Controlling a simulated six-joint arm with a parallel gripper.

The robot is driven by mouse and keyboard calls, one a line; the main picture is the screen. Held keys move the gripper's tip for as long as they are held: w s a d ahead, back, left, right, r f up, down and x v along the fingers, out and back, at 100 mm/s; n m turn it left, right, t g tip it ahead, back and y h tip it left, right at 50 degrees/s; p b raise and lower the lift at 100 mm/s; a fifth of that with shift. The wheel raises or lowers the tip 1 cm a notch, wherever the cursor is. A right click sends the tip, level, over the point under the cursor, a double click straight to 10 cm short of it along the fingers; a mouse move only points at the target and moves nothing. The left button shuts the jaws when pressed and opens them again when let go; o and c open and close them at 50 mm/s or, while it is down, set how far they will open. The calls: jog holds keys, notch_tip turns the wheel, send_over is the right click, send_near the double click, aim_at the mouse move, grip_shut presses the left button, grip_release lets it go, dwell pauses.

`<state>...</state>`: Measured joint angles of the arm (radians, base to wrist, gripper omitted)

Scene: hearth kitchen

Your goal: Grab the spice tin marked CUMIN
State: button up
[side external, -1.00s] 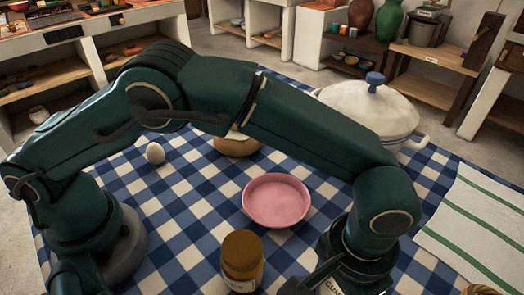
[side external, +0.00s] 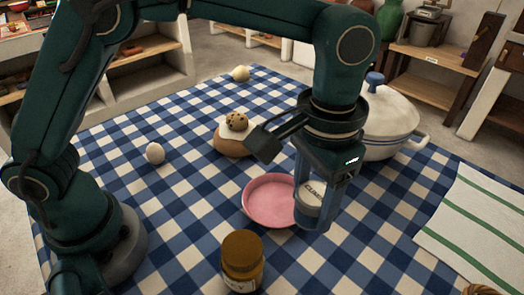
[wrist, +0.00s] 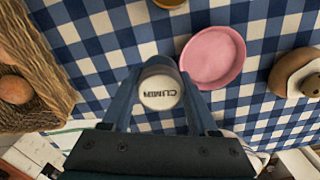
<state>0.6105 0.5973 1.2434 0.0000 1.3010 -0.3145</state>
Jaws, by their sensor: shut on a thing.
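The spice tin (side external: 310,196) is a short pale cylinder with dark CUMIN lettering. My gripper (side external: 318,205) is shut on it and holds it up, with the tin overlapping the right side of the pink dish in the side view. In the wrist view the tin (wrist: 159,90) sits between the two fingers of my gripper (wrist: 160,85), its lettered end facing the camera. The fingers hide part of the tin's sides.
The pink dish (side external: 262,205) lies on the checked cloth (side external: 150,215). A brown jar (side external: 242,262) stands in front, a white lidded pot (side external: 392,115) behind. A striped towel (side external: 485,225) lies right; a wicker basket (wrist: 40,65) shows in the wrist view.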

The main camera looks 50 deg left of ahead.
jog(key=shift+w+a+r, duration=0.25)
jog(key=shift+a+r, duration=0.1)
jog(key=shift+a, duration=0.15)
jog(key=shift+w+a+r, duration=0.2)
jog(key=shift+a+r, duration=0.1)
jog(key=shift+a, duration=0.15)
